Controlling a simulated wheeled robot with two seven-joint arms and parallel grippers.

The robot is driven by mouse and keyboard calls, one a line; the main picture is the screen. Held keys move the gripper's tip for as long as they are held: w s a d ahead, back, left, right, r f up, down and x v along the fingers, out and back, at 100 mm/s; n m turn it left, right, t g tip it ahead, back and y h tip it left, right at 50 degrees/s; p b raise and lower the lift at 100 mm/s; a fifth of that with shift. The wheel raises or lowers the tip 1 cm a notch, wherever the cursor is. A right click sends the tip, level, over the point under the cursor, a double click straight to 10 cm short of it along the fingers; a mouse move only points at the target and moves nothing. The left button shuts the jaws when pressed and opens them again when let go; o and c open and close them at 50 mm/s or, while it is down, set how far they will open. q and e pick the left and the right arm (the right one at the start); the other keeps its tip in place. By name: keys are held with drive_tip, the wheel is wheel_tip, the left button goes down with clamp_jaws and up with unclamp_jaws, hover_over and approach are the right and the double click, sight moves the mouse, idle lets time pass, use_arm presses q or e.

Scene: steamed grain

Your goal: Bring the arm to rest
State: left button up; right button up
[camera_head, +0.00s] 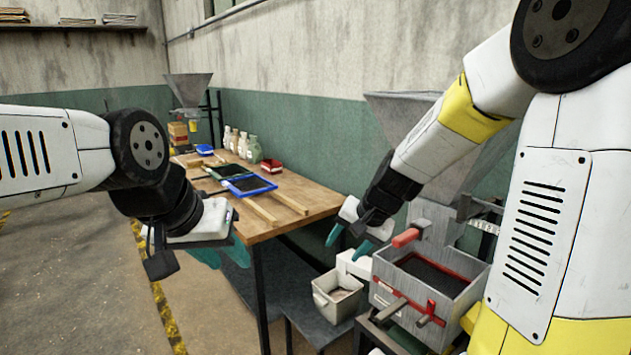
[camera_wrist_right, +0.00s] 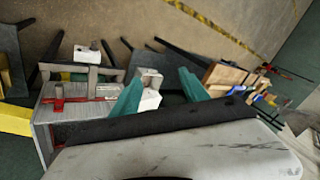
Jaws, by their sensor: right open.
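My right gripper (camera_head: 348,240) hangs beside the grey machine box in the head view, its two teal fingers apart and nothing between them. In the right wrist view its fingers (camera_wrist_right: 160,95) also stand wide apart and empty. My left gripper (camera_head: 222,250) is at the left of the head view, in front of the table's near end. Its teal fingers show only partly behind its body, so I cannot tell how far apart they are.
A grey box with a red handle (camera_head: 408,237) and dark contents stands just right of my right gripper. A small bin (camera_head: 337,297) sits below it. A wooden table (camera_head: 305,185) holds blue trays (camera_head: 250,185) and bottles (camera_head: 253,150). Open floor (camera_head: 80,260) lies to the left.

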drive_tip(key=s+d+r+n, duration=0.1)
drive_tip(key=s+d+r, duration=0.1)
drive_tip(key=s, duration=0.4)
drive_tip(key=s+d+r+n+t+h, duration=0.1)
drive_tip(key=s+d+r+n, duration=0.1)
drive_tip(key=s+r, duration=0.3)
drive_tip(key=s+d+r+n, duration=0.1)
drive_tip(key=s+d+r, duration=0.2)
drive_tip(key=s, duration=0.5)
drive_tip(key=shift+s+r+n+h, duration=0.3)
drive_tip(key=shift+s+r+h, duration=0.05)
drive_tip(key=shift+r+h, duration=0.05)
drive_tip(key=shift+d, duration=0.1)
